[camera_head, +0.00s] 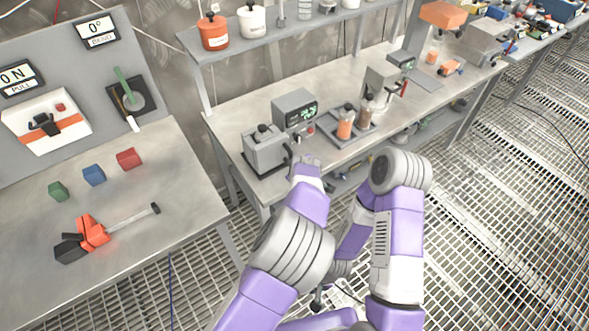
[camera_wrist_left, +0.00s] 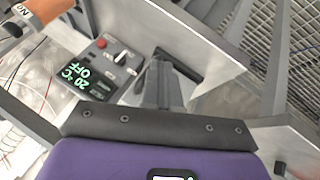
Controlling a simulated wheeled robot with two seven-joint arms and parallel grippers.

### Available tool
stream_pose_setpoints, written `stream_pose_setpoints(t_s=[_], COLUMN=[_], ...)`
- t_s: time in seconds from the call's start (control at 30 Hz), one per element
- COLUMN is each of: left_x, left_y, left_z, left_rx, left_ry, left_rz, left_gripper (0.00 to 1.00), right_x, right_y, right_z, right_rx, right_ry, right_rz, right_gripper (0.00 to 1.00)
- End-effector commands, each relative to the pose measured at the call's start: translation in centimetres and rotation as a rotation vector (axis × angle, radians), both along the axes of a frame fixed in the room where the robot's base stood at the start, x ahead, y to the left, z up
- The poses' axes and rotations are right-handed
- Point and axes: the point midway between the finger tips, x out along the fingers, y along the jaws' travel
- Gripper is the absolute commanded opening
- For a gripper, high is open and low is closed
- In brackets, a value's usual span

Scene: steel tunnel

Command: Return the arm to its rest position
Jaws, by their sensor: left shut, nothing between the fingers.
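My left arm (camera_head: 292,235) reaches up from the bottom of the head view. Its gripper (camera_head: 306,160) is at the front edge of the steel workbench (camera_head: 225,118), just right of a grey device with a black knob (camera_head: 265,148). In the left wrist view the gripper (camera_wrist_left: 160,75) is shut and empty, close to a grey control box (camera_wrist_left: 112,68) with a green "20°C OFF" display. Whether it touches anything is unclear. My right arm (camera_head: 398,235) is folded, with its elbow raised; its gripper is mostly hidden low behind the arms, and its jaws cannot be made out.
Two jars (camera_head: 345,122) stand in a tray on the bench, with a shelf (camera_head: 290,30) above. A left table (camera_head: 150,190) holds coloured blocks (camera_head: 94,175) and an orange-black tool (camera_head: 92,231). Open grating floor (camera_head: 490,230) lies at right.

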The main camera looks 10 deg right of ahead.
Motion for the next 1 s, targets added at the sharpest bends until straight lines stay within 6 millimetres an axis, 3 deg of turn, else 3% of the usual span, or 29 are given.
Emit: stream_pose_setpoints(t_s=[0.1, 0.3, 0.53, 0.63, 0.73, 0.83, 1.0], left_x=[-1.2, -2.2, -2.3, -2.1, -1.8, -2.3, -6.3], left_y=[-0.6, -1.1, -1.0, 0.0, 3.1, 8.1, 17.0], left_z=[1.8, 3.1, 3.2, 2.3, -0.3, -4.7, -12.6], left_rx=[-0.001, 0.001, 0.001, 0.011, 0.04, 0.084, 0.139], left_ry=[0.0, 0.003, 0.004, 0.017, 0.06, 0.137, 0.298], left_rz=[-0.001, -0.001, 0.002, 0.006, 0.016, 0.017, -0.031], left_gripper=[0.0, 0.0, 0.0, 0.0, 0.0, 0.0, 0.0], right_x=[0.0, 0.0, 0.0, 0.0, 0.0, 0.0, 0.0], right_y=[0.0, 0.0, 0.0, 0.0, 0.0, 0.0, 0.0], right_z=[0.3, 0.5, 0.5, 0.5, 0.5, 0.4, 0.4], right_rx=[0.0, 0.0, 0.0, 0.0, 0.0, 0.0, 0.0], right_ry=[-0.001, 0.0, 0.0, 0.0, 0.0, 0.0, 0.0], right_rz=[0.0, 0.0, 0.0, 0.0, 0.0, 0.0, 0.0], right_gripper=[0.58, 0.58, 0.58, 0.58, 0.58, 0.58, 0.58])
